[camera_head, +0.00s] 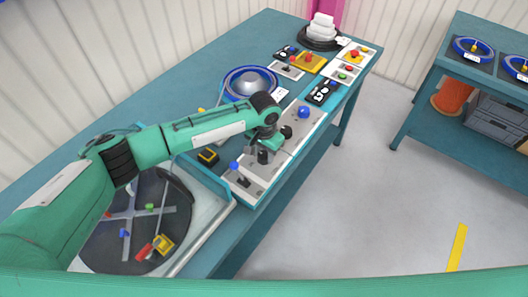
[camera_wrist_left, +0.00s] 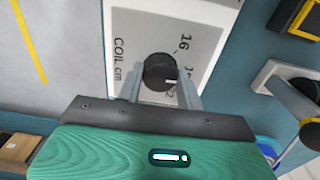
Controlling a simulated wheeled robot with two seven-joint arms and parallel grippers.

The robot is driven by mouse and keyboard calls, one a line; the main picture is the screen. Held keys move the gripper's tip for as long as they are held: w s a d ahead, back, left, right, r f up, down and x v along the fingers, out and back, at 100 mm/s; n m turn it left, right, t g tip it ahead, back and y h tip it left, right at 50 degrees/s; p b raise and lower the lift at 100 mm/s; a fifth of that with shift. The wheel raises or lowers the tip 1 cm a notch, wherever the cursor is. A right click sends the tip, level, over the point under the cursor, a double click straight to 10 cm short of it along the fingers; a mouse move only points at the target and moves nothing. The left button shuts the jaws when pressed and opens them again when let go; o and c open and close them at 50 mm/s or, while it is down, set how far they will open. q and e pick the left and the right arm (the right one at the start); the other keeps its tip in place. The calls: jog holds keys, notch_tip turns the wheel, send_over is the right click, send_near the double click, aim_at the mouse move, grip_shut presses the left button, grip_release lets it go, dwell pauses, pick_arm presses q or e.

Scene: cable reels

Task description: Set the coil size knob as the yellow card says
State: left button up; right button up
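The coil size knob (camera_wrist_left: 160,72) is round and black with a white pointer mark. It sits on a light panel (camera_wrist_left: 122,20) printed "COIL cm", with "16" legible and other numbers partly covered by a finger. The pointer mark faces the lower right in the wrist view. My left gripper (camera_wrist_left: 161,80) has one finger on each side of the knob; I cannot tell whether they press on it. In the head view my left gripper (camera_head: 265,154) is over the panel along the table's front edge. I cannot make out a yellow card. My right gripper is out of view.
A dark round turntable (camera_head: 100,248) with small coloured parts is at the left, under my arm. More control boxes (camera_head: 308,62) are at the far end. Another bench (camera_head: 425,125) stands right.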

pick_arm(q)
jog(key=c, duration=0.3)
jog(key=shift+r+n+p, duration=0.2)
jog(key=shift+n+p, duration=0.2)
jog(key=shift+p, duration=0.45)
jog(key=shift+c, duration=0.2)
jog(key=n+p, duration=0.7)
jog(key=p, duration=0.2)
jog(key=shift+s+n, duration=0.1)
jog(key=shift+n, duration=0.2)
jog(key=n+p, duration=0.2)
jog(key=shift+n, duration=0.3)
jog(key=shift+f+n+p, duration=0.15)
jog(key=shift+n+p, duration=0.35)
jog(key=shift+p, duration=0.1)
jog(key=o, duration=1)
